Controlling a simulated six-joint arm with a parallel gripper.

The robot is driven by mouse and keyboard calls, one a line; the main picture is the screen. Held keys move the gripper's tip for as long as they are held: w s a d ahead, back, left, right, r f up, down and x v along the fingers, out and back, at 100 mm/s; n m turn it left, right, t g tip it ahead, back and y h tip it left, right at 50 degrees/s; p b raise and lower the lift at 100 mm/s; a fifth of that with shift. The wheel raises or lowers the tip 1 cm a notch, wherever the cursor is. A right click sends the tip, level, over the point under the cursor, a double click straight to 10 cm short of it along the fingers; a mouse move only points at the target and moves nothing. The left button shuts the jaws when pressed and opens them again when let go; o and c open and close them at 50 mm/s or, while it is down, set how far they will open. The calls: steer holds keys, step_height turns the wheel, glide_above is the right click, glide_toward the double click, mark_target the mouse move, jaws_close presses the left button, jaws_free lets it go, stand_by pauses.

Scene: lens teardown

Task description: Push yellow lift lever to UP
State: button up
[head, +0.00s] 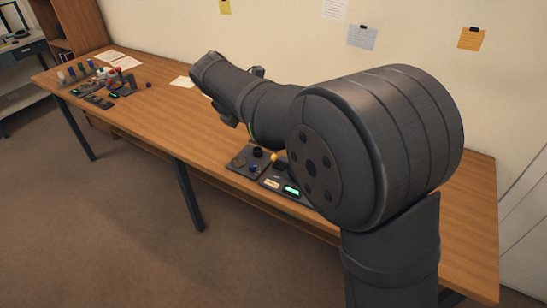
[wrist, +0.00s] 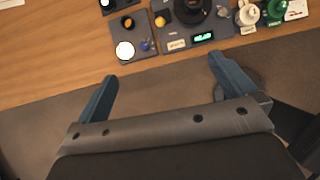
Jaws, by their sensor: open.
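A small yellow ball-shaped knob (wrist: 160,21), which looks like the lift lever's tip, stands on a dark panel (wrist: 172,34) with a lit green display at the top of the wrist view. In the head view the yellow knob (head: 274,157) shows beside my arm, and the same panel (head: 270,184) is partly hidden by it. I cannot tell from these views which position the lever is in. My gripper (wrist: 164,67) is open and empty, its two fingers apart below the panel in the picture, over the table's front edge and floor. Nothing touches the lever.
A smaller dark panel (wrist: 128,38) with a white disc and a blue part lies left of the lever's panel. White and green parts (wrist: 262,14) stand to its right. More small items (head: 95,78) lie at the table's far left end. The middle tabletop (head: 160,113) is clear.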

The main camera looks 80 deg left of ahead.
steer(key=shift+s+d+r, duration=0.2)
steer(key=shift+s+r, duration=0.05)
steer(key=shift+r, duration=0.3)
steer(key=c, duration=1.3)
steer(key=w+d+f+m+t+y, duration=0.1)
steer(key=w+d+f+t, duration=0.1)
steer(key=w+f+t, duration=0.3)
steer(key=w+d+f+m+t, duration=0.1)
steer(key=w+d+f+t, duration=0.15)
steer(key=f, duration=0.55)
steer(key=s+d+f+n+g+y, duration=0.2)
steer(key=s+f+n+g+y, duration=0.15)
steer(key=s+f+y, duration=0.55)
steer(key=shift+n+t+y, duration=0.4)
steer(key=shift+n+y, duration=0.15)
steer(key=shift+y, duration=0.25)
steer(key=x, duration=0.6)
steer(key=w+x, duration=0.1)
steer(key=x, duration=0.5)
steer(key=d+f+x, duration=0.1)
steer(key=x, duration=0.5)
steer(key=shift+w+a, duration=0.35)
steer(key=shift+w, duration=0.15)
